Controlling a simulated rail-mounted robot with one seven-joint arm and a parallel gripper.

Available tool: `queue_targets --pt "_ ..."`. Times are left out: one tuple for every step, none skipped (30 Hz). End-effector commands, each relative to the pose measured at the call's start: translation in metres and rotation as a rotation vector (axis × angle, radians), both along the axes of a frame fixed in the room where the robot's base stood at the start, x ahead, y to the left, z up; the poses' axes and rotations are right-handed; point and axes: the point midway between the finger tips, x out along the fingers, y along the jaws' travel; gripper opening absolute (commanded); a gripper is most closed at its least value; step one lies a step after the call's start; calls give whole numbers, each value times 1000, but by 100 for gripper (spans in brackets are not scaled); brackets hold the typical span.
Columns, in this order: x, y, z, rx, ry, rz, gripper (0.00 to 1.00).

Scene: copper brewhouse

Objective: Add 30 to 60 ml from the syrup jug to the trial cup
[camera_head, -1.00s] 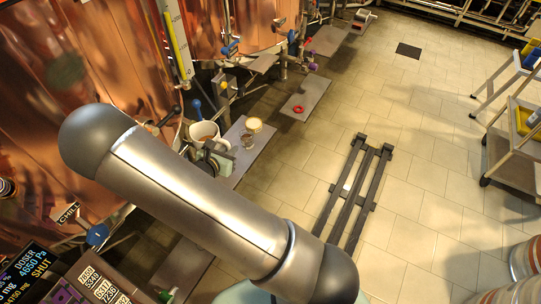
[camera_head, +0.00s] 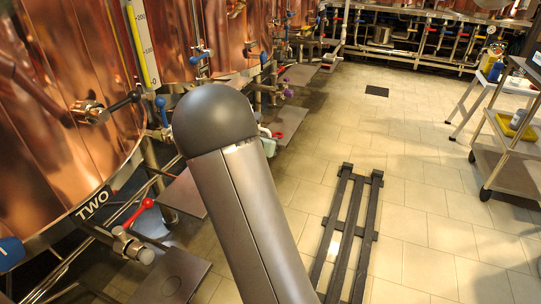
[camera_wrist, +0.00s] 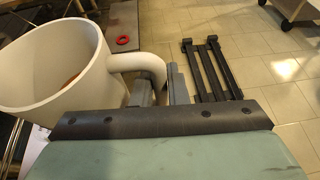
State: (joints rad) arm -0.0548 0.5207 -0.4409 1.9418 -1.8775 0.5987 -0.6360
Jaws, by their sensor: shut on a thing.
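A white jug (camera_wrist: 90,85) with a rounded handle fills the left of the wrist view. Some brown content shows inside it; the level cannot be read. My gripper (camera_wrist: 160,88) is shut on the jug's handle, its grey fingers on either side. In the head view my arm covers most of the gripper and jug. Only a pale green part of my gripper (camera_head: 268,146) shows past the arm. I cannot make out the trial cup in either current view.
A red ring (camera_wrist: 123,40) lies on a grey plate beyond the jug. A dark slatted rack (camera_head: 345,230) lies on the tiled floor. Copper vessels (camera_head: 60,130) with valves and pipes line the left. A trolley (camera_head: 510,150) stands at right. Open floor lies between.

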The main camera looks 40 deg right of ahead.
Motion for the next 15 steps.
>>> queue_targets --pt "-1 -4 0 -1 -3 -3 0" --pt "-1 -5 1 -2 -1 -3 0" --pt "-1 -6 3 -3 5 -3 0" --pt "-1 -6 4 -6 10 -3 0" --pt "0 -6 5 -10 17 -3 0" --pt "0 -6 7 -16 28 -3 0" --pt "0 -6 8 -21 38 -3 0" --pt "0 -6 9 -26 47 -3 0" --pt "1 -5 10 -34 63 -3 0" --pt "1 -5 10 -40 75 -3 0" --pt "1 -5 11 -48 89 -3 0" --pt "2 -5 12 -57 109 -2 0" --pt "2 -5 12 -65 121 -3 0" --pt "2 -4 12 -72 135 -3 0" --pt "2 -4 12 -82 155 -2 0"
